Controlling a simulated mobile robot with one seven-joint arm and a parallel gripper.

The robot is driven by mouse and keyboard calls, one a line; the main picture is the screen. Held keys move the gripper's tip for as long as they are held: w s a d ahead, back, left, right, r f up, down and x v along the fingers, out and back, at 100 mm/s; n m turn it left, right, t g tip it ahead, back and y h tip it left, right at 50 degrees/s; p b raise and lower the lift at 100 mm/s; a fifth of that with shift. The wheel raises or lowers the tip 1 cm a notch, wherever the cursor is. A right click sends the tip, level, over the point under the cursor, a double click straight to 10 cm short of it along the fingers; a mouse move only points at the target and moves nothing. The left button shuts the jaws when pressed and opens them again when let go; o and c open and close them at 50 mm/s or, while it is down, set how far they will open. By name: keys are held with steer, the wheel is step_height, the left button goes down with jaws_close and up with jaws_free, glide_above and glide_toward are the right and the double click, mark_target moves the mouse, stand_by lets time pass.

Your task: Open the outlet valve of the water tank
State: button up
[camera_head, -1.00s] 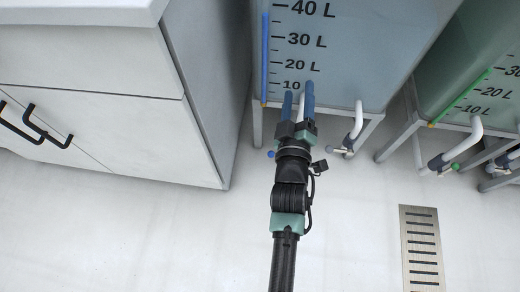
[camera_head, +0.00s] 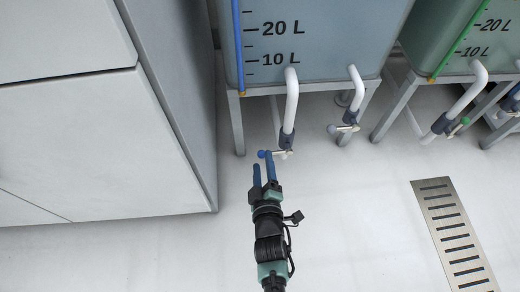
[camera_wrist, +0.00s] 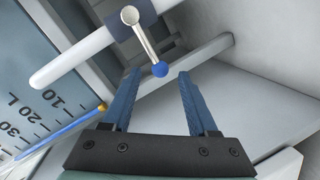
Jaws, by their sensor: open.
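The water tank (camera_head: 335,50) is blue-tinted, with litre marks and a blue level strip. A white outlet pipe (camera_head: 291,98) comes down from its front to a dark valve body (camera_head: 287,141). The valve's metal lever (camera_wrist: 142,36) ends in a blue ball knob (camera_wrist: 160,69), seen in the head view too (camera_head: 262,154). My gripper (camera_head: 263,163) is open, with its blue fingers pointing at the lever. In the wrist view, the knob appears between the fingertips (camera_wrist: 159,74); I cannot tell whether it lies between or just beyond them. No contact is visible.
A second pipe on the same tank has a grey-knobbed valve (camera_head: 345,128) to the right. A white cabinet (camera_head: 90,130) is close on the left. A floor drain (camera_head: 452,235) lies lower right.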

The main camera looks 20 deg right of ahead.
steer(key=b+x, duration=0.3)
steer(key=x, duration=0.4)
steer(key=shift+w, duration=0.2)
steer(key=shift+c, duration=0.2)
jaws_close()
steer(key=shift+d, duration=0.1)
stand_by(0.9)
